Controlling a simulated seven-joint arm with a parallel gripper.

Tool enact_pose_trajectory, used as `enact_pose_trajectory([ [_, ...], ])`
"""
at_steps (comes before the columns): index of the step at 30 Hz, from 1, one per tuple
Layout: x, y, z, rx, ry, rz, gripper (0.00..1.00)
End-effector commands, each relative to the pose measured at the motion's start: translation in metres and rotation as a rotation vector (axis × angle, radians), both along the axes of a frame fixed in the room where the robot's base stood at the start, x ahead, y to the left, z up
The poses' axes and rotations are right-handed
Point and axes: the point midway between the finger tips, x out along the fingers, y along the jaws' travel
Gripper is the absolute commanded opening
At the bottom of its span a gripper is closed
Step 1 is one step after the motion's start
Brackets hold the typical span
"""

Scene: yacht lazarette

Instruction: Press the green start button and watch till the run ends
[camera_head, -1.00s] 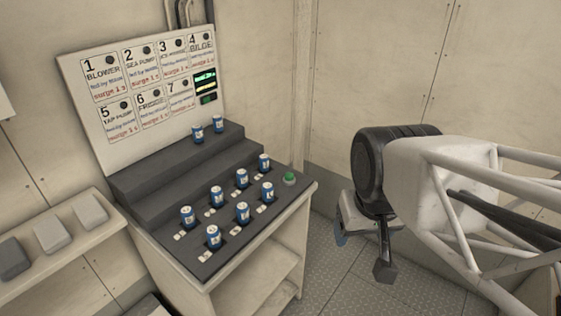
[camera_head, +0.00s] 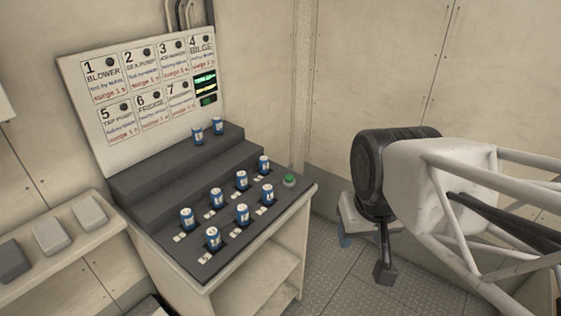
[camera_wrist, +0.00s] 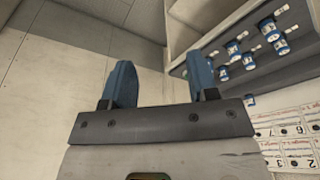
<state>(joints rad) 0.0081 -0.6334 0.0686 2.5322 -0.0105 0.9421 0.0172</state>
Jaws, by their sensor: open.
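The green start button (camera_head: 289,180) is a domed knob on the right end of the dark stepped console (camera_head: 142,180). Several blue-and-white cylinders (camera_head: 242,214) stand upright on the lower deck beside small white tags. Two more (camera_head: 218,125) stand on the upper step. A small screen (camera_head: 206,82) on the white board shows green and yellow lines; its text is too small to read. My gripper (camera_wrist: 161,66) is open and empty, its two blue fingers apart. In the head view it hangs right of the console, away from the button.
The white board (camera_head: 137,145) carries numbered cards 1 to 7 with dark round spots. A shelf (camera_head: 20,265) at left holds grey and white blocks (camera_head: 50,235). Walls stand behind and to the right.

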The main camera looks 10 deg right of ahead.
Motion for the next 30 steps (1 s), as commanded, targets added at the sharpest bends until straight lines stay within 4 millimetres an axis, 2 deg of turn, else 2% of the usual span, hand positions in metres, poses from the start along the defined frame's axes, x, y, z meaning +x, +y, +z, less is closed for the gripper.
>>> enact_pose_trajectory([
  [1, 0.0, 0.0, 0.0, 0.0, 0.0, 0.0, 0.46],
  [10, 0.0, 0.0, 0.0, 0.0, 0.0, 0.0, 0.0],
  [30, 0.0, 0.0, 0.0, 0.0, 0.0, 0.0, 0.0],
])
